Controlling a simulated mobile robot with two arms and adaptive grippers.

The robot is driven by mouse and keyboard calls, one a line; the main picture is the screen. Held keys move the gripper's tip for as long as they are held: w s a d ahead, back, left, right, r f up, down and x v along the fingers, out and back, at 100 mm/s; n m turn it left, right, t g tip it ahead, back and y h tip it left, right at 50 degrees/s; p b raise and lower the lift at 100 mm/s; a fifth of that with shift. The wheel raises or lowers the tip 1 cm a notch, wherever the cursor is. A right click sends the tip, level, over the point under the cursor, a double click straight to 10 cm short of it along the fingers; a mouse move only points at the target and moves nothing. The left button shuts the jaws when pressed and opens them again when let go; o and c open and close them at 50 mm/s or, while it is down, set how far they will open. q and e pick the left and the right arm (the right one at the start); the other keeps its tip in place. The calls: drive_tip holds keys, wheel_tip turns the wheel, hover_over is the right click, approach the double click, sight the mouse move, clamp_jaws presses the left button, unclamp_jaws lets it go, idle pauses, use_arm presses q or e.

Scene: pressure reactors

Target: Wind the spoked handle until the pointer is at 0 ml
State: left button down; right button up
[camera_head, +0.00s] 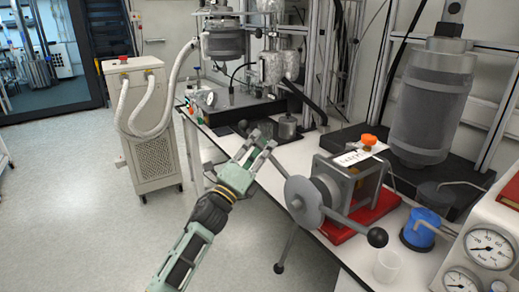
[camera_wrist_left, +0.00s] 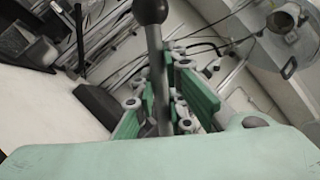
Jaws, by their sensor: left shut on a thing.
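The spoked handle (camera_head: 304,201) is a grey hub disc with spokes ending in dark balls, on the front of a metal-framed device (camera_head: 352,182) with a red base. One ball (camera_head: 377,237) points right and another (camera_head: 279,268) points down. My left gripper (camera_head: 258,153) is shut on the upper-left spoke. In the left wrist view the spoke (camera_wrist_left: 156,60) runs between the green fingers, with its black ball (camera_wrist_left: 150,10) beyond them. The hub also shows at the upper right of that view (camera_wrist_left: 290,45). A white label (camera_head: 358,156) lies on the device; the pointer and scale cannot be read.
A blue-lidded container (camera_head: 420,230) and a clear cup (camera_head: 387,266) stand right of the device. A panel with gauges (camera_head: 488,246) is at the lower right. A large grey cylinder (camera_head: 425,105) stands behind.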

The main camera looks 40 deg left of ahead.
use_arm(q)
drive_tip(key=shift+r, duration=0.25)
drive_tip(key=c, duration=1.8)
unclamp_jaws()
drive_tip(key=shift+d, duration=0.1)
drive_tip(key=shift+f, duration=0.1)
drive_tip(key=shift+f, duration=0.15)
drive_tip(key=v, duration=1.2)
drive_tip(key=shift+o, duration=0.2)
